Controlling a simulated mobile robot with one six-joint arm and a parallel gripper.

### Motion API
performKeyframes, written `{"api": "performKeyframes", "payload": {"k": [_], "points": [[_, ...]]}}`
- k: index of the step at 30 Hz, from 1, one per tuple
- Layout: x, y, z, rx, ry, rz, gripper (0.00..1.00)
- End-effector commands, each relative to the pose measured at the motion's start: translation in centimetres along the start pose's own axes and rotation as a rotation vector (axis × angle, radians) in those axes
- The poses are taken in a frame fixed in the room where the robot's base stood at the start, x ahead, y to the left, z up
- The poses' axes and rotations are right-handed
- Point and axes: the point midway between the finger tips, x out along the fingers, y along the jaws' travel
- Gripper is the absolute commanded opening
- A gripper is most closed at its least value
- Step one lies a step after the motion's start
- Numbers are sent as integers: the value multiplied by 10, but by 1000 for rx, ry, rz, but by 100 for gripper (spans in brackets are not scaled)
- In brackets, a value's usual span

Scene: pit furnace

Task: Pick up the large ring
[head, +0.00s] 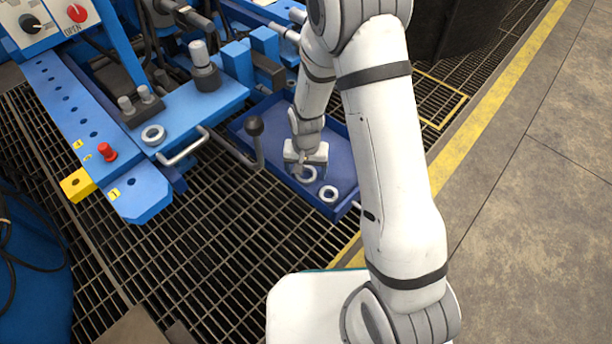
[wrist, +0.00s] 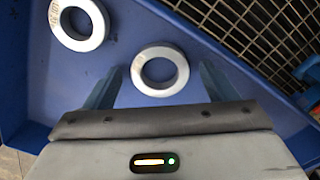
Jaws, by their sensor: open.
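Two pale metal rings lie flat in the blue tray (head: 245,142). One ring (head: 306,174) is just below my gripper (head: 304,164) and partly covered by it in the head view. In the wrist view this ring (wrist: 160,70) shows between the two spread fingers of my gripper (wrist: 159,72), apart from both. The other ring (head: 328,194) lies beside it, nearer the tray's front edge; I take it for the marked ring (wrist: 79,22) at upper left in the wrist view. The two look close in size. My gripper is open and empty.
A third ring (head: 153,135) lies on the blue machine frame (head: 190,112). A lever with a black knob (head: 254,126) stands at the tray's left side. Metal grating (head: 220,240) surrounds the tray. Concrete floor (head: 530,200) is clear at right.

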Motion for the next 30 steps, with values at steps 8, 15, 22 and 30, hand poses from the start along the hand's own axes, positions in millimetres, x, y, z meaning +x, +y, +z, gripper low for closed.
{"api": "performKeyframes", "payload": {"k": [8,15,22,30], "points": [[-1,0,0,0,0,0,60],[-1,0,0,0,0,0,41],[-1,0,0,0,0,0,25],[-9,0,0,0,2,-1,25]]}}
